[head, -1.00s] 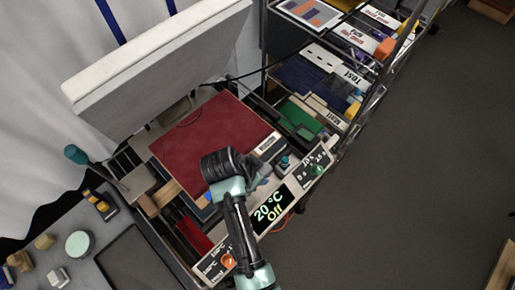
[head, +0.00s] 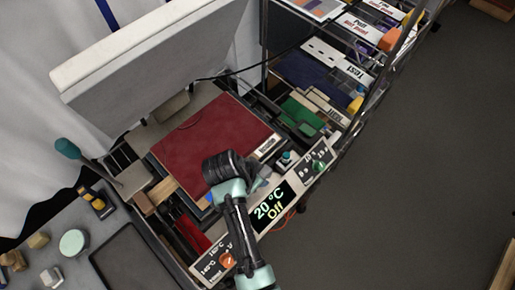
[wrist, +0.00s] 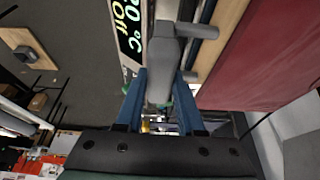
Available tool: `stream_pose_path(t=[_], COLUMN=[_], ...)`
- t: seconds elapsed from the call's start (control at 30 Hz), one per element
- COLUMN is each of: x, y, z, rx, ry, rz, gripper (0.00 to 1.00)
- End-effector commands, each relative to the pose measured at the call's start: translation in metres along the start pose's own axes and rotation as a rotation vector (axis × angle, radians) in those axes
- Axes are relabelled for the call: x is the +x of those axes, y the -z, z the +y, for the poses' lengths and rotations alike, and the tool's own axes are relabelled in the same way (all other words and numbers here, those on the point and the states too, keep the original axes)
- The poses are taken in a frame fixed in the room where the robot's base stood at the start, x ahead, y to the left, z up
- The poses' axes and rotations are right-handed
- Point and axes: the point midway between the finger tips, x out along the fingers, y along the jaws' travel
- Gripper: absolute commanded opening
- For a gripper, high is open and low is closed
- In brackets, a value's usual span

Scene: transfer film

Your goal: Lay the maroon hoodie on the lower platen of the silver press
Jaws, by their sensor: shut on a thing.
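A flat maroon rectangle (head: 225,130), apparently the folded hoodie, lies on the lower part of the silver press, under the raised upper platen (head: 165,50). A curved line shows on its far half. Its maroon surface also fills the right of the wrist view (wrist: 275,55), beside a wood-coloured edge. My gripper (wrist: 160,88) is shut on a grey bar-shaped handle (wrist: 163,55) at the press front, beside the display. In the head view my arm hides the cloth's near edge and most of the grip.
The front panel display (head: 270,207) reads 20 °C Off, between an orange knob (head: 228,260) and a green knob. A teal-tipped lever (head: 67,148) stands at left. A rack with labelled bins (head: 310,105) is close on the right. Open floor (head: 400,200) lies beyond it.

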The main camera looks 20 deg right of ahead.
Motion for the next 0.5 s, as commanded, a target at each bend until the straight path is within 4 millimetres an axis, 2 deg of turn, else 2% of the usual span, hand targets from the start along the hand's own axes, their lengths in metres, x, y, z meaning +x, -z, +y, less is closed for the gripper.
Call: stream_pose_path(t=[0.23, 0.27, 0.43, 0.5], x=[0.0048, 0.0038, 0.0038, 0.0040], y=[-0.0015, -0.0011, -0.0013, -0.0014], z=[-0.0009, -0.0009, -0.0006, -0.0004], rx=[0.002, 0.002, 0.001, 0.001], ry=[0.003, 0.003, 0.002, 0.001], rz=[0.002, 0.002, 0.001, 0.001], gripper=[0.00, 0.43, 0.72, 0.72])
